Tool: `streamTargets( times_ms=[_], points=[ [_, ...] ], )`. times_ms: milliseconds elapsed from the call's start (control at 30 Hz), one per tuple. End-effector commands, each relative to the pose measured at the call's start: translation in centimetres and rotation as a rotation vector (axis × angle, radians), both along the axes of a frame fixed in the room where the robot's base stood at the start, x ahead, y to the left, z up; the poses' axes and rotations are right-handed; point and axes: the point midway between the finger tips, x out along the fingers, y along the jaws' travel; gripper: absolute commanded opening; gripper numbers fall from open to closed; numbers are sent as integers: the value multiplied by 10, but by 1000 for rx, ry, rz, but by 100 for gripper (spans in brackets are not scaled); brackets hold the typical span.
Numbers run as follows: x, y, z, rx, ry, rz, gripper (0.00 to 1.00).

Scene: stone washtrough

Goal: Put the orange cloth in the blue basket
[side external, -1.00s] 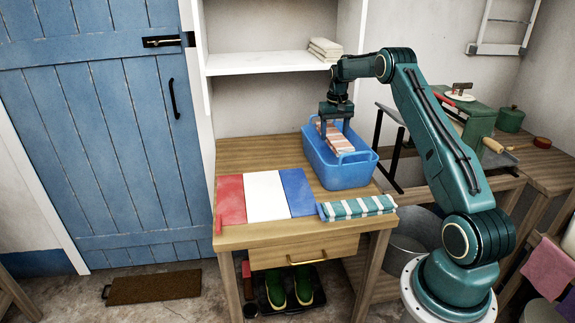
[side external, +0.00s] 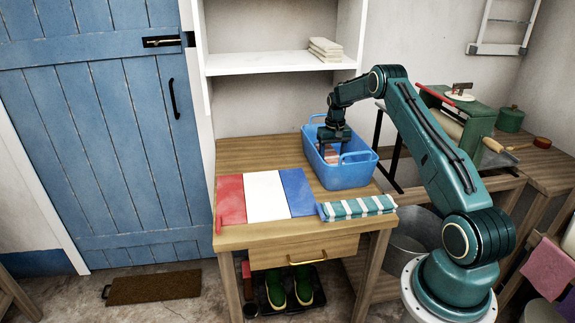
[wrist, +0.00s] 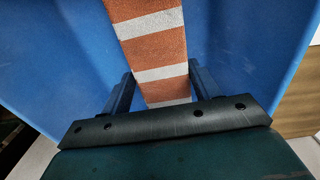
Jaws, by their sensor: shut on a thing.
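The orange cloth, with white stripes, is inside the blue basket (side external: 349,175). In the side view only a small part of the cloth (side external: 331,155) shows between the basket wall and my gripper. In the wrist view the cloth (wrist: 155,45) runs down between my fingers, with the blue basket (wrist: 60,50) around it. My gripper (side external: 333,150) points down inside the basket and is shut on the cloth. In the wrist view my gripper (wrist: 158,92) has one finger on each side of the cloth. I cannot tell whether the cloth touches the basket floor.
The basket stands on a wooden table (side external: 260,236). A red, white and blue panel (side external: 266,196) lies to its left. A folded teal-and-white striped cloth (side external: 357,207) lies at the front edge. A white shelf (side external: 265,63) with folded cloths (side external: 325,49) is behind.

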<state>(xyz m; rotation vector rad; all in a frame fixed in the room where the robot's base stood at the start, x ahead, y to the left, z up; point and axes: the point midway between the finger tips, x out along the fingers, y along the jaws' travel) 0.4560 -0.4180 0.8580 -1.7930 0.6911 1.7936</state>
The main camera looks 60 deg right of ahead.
Motion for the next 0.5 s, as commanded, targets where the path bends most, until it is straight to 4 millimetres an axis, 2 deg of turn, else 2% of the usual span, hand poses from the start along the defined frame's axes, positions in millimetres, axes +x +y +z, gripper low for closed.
streamTargets(
  times_ms=[100,500],
  points=[
    [0,0,-6,0,0,0,38],
    [0,0,-9,0,0,0,38]
  ],
)
